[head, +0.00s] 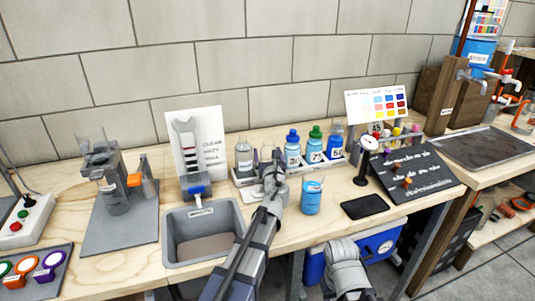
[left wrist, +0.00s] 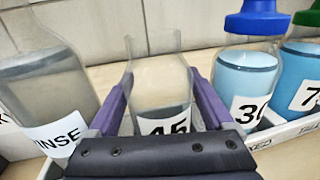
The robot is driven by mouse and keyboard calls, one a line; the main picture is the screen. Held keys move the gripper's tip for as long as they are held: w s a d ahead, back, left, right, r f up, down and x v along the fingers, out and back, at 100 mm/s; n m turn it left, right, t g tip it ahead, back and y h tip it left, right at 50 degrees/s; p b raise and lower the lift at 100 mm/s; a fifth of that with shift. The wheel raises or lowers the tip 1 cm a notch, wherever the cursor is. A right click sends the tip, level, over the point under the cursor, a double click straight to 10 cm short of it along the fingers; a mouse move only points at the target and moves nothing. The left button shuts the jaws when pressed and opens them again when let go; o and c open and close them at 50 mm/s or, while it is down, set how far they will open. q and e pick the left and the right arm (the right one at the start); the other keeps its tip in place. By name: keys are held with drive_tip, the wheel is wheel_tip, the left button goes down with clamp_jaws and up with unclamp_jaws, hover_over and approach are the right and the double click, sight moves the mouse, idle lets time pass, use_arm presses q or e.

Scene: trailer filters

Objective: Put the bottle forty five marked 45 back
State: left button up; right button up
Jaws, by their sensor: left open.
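The bottle marked 45 (left wrist: 163,90) is clear and open-topped, with pale liquid and a white label, seen in the left wrist view. It stands between the rinse bottle and the blue-capped bottle marked 30, at the white tray. My left gripper (head: 267,158) is open, its purple fingers on either side of the bottle; they show in the left wrist view (left wrist: 160,82). The gripper body hides the bottle's lower part, so I cannot tell how it sits. In the head view the gripper largely hides this bottle. My right arm shows at the bottom, its gripper out of view.
The rinse bottle (left wrist: 45,95) is close on the left, bottle 30 (left wrist: 243,75) close on the right. A green-capped bottle (head: 314,146) and another blue-capped bottle (head: 336,138) follow. A blue-filled beaker (head: 311,197) stands in front. A grey sink (head: 203,212) is at left.

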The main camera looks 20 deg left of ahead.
use_arm(q)
drive_tip(key=v, duration=1.1)
drive_tip(key=shift+s+d, duration=0.1)
drive_tip(key=shift+s, duration=0.3)
idle(0.7)
